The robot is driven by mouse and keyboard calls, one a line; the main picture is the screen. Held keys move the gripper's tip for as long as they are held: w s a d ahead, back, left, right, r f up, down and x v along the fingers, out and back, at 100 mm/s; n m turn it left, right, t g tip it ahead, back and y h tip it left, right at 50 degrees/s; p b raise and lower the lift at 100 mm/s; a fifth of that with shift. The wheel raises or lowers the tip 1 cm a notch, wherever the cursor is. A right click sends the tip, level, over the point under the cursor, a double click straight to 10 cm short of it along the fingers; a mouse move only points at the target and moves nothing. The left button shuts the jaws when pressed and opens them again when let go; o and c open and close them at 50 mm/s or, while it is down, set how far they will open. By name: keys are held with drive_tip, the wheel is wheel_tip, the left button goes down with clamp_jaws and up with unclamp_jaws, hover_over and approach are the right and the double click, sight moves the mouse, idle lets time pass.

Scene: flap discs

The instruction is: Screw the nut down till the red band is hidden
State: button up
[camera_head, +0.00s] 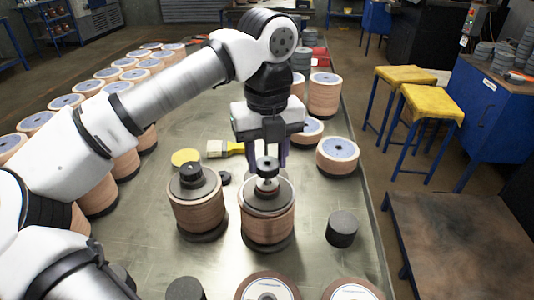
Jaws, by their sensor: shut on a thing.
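A dark round nut (267,168) sits on a spindle at the top of the right-hand stack of flap discs (267,226). A dark clamping plate (266,196) caps that stack. Below the nut a little light metal and a small reddish band (267,183) show, so the nut stands above the plate. My gripper (268,162) points down over this stack, its purplish fingers at either side of the nut and shut on it. The fingers' exact contact is too small to see.
A similar capped stack (197,208) stands close on the left. A brush (228,149), a yellow disc (186,157) and a black cylinder (342,229) lie nearby. More disc stacks line the table's left side and front edge. Bare table (315,262) shows at the right front.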

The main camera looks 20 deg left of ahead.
drive_tip(key=shift+f+b, duration=1.25)
idle(0.8)
drive_tip(key=o, duration=1.1)
drive_tip(key=shift+c, duration=0.2)
drive_tip(key=shift+r, duration=0.15)
